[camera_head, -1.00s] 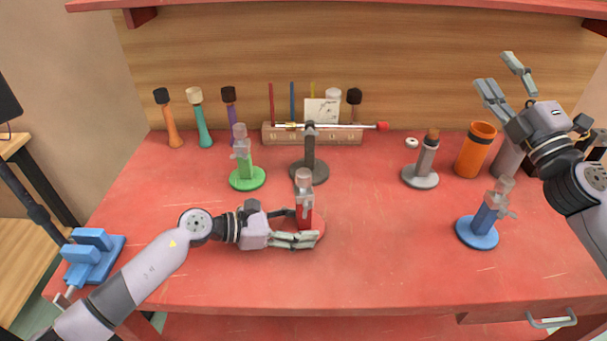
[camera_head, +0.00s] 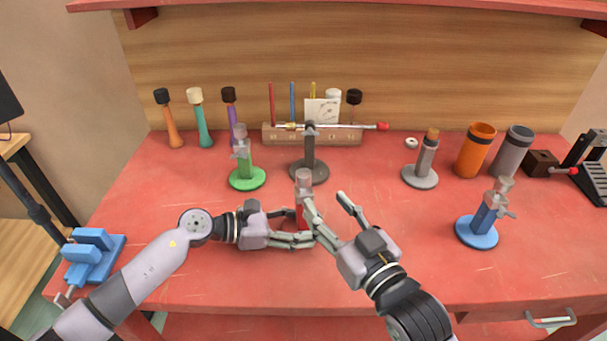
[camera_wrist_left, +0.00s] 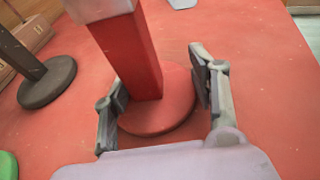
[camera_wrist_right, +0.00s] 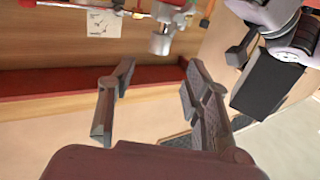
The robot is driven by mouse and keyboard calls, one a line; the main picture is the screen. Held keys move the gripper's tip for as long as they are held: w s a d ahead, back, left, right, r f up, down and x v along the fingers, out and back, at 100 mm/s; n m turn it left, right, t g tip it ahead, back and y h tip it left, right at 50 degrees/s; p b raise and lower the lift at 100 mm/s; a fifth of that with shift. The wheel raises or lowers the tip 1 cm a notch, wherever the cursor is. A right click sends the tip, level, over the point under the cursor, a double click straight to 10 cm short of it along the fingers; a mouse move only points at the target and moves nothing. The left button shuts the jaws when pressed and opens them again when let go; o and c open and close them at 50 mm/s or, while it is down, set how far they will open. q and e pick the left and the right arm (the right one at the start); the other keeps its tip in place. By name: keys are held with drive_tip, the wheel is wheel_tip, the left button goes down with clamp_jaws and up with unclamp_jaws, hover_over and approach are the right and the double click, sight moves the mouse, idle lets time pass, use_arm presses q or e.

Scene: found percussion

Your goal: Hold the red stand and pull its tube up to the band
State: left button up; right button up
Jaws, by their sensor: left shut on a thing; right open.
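The red stand (camera_head: 302,215) stands upright near the table's middle. Its grey tube (camera_head: 303,178) rises from the top of the red post. My left gripper (camera_head: 294,227) is shut on the red stand from the left, low on its post; the left wrist view shows the post (camera_wrist_left: 130,55) between the fingers above its round red base (camera_wrist_left: 180,90). My right gripper (camera_head: 326,199) is open, with one finger close in front of the post and the other to the right. Contact there cannot be told. It holds nothing in the right wrist view (camera_wrist_right: 150,95). No band can be made out.
A green stand (camera_head: 246,178) and a dark stand (camera_head: 309,172) are behind. A blue stand (camera_head: 477,232), a grey stand (camera_head: 420,176) and an orange cup (camera_head: 475,150) are to the right. A blue clamp (camera_head: 92,258) sits at the left.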

sight(307, 180)
drive_tip(key=x, duration=1)
drive_tip(key=shift+w+a, duration=0.1)
drive_tip(key=shift+w, duration=0.1)
drive_tip(key=shift+c, duration=0.5)
clamp_jaws()
